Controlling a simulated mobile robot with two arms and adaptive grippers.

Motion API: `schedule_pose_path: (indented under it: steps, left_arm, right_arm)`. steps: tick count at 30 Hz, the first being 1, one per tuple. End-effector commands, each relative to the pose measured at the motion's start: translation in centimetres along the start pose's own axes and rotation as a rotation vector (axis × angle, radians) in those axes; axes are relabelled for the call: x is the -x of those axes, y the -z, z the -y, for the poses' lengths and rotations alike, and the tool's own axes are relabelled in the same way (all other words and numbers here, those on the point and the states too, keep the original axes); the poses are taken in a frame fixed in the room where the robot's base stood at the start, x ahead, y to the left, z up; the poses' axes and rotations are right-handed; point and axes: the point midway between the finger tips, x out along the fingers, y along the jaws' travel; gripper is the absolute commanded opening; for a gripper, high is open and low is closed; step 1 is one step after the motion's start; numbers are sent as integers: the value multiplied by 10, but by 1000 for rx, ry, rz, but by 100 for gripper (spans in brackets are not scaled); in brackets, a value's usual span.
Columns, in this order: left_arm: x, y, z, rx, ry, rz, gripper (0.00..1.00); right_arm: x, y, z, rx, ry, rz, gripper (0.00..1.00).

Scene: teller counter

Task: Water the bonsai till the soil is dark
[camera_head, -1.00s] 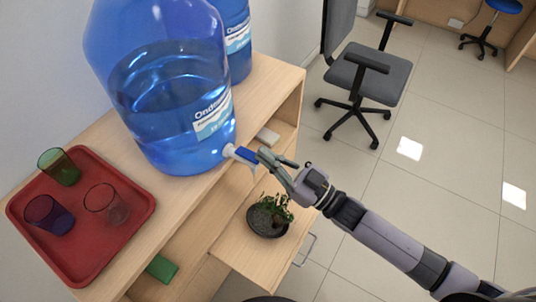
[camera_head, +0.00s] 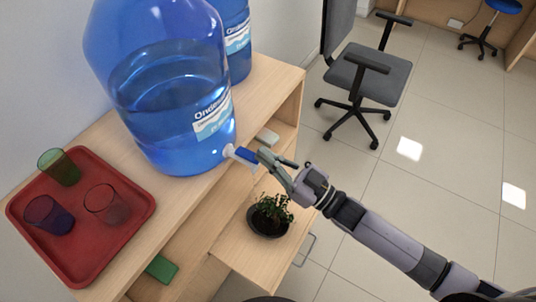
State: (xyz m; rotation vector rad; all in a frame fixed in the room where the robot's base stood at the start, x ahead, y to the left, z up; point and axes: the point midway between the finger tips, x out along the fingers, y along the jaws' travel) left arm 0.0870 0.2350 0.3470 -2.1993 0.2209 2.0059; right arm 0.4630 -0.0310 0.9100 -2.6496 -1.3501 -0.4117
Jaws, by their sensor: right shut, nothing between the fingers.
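The bonsai (camera_head: 270,212) is a small green plant in a dark round pot (camera_head: 266,235). It stands on a pulled-out wooden shelf (camera_head: 232,250) below the counter. The soil is mostly hidden by leaves; what shows looks dark. A large blue water jug (camera_head: 165,110) stands on the counter, with a white tap (camera_head: 229,151) with a blue lever (camera_head: 245,155) over the side of the shelf. My right gripper (camera_head: 263,157) is shut at the lever, fingers touching or nearly touching it, with nothing between them. No water stream can be made out. My left gripper is not in view.
A red tray (camera_head: 90,265) holds a green glass (camera_head: 62,168), a purple glass (camera_head: 42,213) and a clear reddish glass (camera_head: 105,204). A second blue jug (camera_head: 235,30) stands behind. A green item (camera_head: 161,268) lies below. A black chair (camera_head: 365,80) stands on open tiled floor.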

Motion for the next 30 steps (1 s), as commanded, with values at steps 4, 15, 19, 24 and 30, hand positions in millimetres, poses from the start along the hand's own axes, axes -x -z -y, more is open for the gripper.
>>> schedule_pose_path:
  steps: [4,15,19,24,30]
  left_arm:
    - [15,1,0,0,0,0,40]
    - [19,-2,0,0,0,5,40]
    - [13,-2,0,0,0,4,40]
    - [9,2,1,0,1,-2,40]
    - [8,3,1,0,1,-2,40]
  right_arm:
    - [-7,15,-3,1,-2,1,0]
    - [28,31,-8,1,-5,6,0]
    - [53,31,-8,0,-5,5,0]
    - [75,33,-8,1,-5,3,0]
    - [83,35,-8,1,-5,0,0]
